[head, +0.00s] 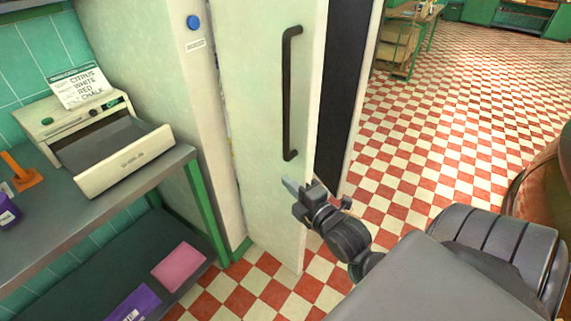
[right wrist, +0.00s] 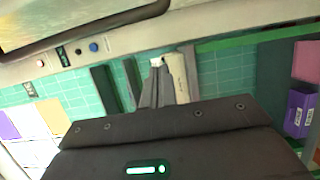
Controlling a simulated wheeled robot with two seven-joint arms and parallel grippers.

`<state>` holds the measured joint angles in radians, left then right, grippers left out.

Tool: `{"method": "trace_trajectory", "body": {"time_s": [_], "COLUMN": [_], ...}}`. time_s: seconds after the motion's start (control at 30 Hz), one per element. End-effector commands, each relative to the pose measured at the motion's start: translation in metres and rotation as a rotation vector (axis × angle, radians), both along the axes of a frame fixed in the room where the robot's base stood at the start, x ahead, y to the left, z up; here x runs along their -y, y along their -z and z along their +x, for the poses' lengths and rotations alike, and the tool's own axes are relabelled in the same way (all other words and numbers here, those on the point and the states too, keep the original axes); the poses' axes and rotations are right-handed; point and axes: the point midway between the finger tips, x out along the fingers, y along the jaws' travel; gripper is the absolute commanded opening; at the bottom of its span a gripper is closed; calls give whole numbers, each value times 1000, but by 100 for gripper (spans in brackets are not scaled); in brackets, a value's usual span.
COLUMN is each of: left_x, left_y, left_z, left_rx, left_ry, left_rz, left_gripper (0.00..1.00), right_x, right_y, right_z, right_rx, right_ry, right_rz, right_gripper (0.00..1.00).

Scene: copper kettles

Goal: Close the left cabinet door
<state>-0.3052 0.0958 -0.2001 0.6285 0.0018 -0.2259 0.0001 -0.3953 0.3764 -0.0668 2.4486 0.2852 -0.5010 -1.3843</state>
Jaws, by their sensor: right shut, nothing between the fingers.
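The white cabinet door (head: 262,120), with a long black vertical handle (head: 290,95), stands in the middle of the head view. It looks ajar, with a narrow gap along its left side by the white cabinet frame (head: 190,95). My right gripper (head: 291,187) is shut and empty, in front of the lower right part of the door, below the handle. I cannot tell whether its tip touches the door. In the right wrist view the closed fingers (right wrist: 160,85) show beside a cream block-like shape. My left gripper is out of view.
A dark panel (head: 342,90) stands right of the door. At left, a grey counter (head: 60,215) bears a cream machine with an open drawer (head: 125,160). A pink box (head: 178,267) lies on the lower shelf. The red and white checkered floor (head: 450,130) is free at right.

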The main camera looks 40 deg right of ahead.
Motion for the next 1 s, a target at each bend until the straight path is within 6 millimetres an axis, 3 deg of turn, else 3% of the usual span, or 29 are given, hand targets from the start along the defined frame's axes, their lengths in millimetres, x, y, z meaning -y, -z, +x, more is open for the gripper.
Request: {"method": "trace_trajectory", "body": {"time_s": [0.33,0.53,0.7,1.0], "left_x": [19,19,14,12], "left_y": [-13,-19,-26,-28], "left_z": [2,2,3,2], "left_rx": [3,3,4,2], "left_ry": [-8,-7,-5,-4], "left_rz": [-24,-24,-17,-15], "left_gripper": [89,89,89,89], "right_x": [3,5,29,41], "right_y": [-3,-3,-1,0], "right_z": [60,99,86,81], "right_rx": [2,1,-3,-1], "right_ry": [1,0,1,-1], "right_rz": [1,2,-2,3], "right_gripper": [0,0,0,0]}}
